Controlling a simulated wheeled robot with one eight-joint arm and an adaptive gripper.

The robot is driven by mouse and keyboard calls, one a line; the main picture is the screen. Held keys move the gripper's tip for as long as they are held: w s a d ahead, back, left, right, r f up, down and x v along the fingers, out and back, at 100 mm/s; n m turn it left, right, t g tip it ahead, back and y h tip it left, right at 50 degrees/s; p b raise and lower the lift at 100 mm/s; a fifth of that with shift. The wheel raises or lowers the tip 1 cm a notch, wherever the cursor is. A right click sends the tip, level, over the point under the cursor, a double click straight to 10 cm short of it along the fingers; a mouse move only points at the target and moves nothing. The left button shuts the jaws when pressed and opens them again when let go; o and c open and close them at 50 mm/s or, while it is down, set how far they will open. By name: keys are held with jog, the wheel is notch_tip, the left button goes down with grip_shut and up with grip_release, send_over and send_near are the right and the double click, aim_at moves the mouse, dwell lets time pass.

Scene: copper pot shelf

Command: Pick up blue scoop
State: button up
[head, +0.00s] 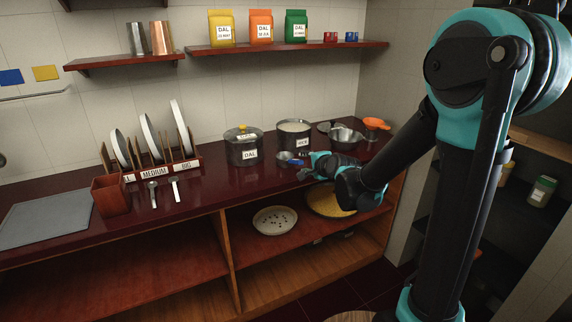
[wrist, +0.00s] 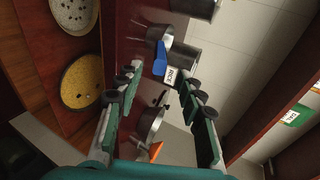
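The blue scoop (head: 295,161) lies on the dark red counter in front of the rice pot, its blue handle toward my gripper (head: 305,168). In the wrist view the blue handle (wrist: 160,60) points between my two fingers, with the grey bowl beyond it. My gripper (wrist: 160,86) is open and empty, its fingers spread wide on both sides of the handle's line. The handle appears just ahead of the fingertips; I cannot tell the exact gap.
The rice pot (head: 293,134) and the lidded dal pot (head: 243,148) stand behind the scoop. A steel pan (head: 345,135) and an orange scoop (head: 376,124) are to the right. Plates (head: 274,220) sit on the lower shelf. The counter's front edge lies near my gripper.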

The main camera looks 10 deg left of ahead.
aim_at(294, 161)
jog(key=shift+x, duration=5.95)
jog(key=shift+f, duration=0.1)
jog(key=shift+c, duration=0.6)
grip_shut()
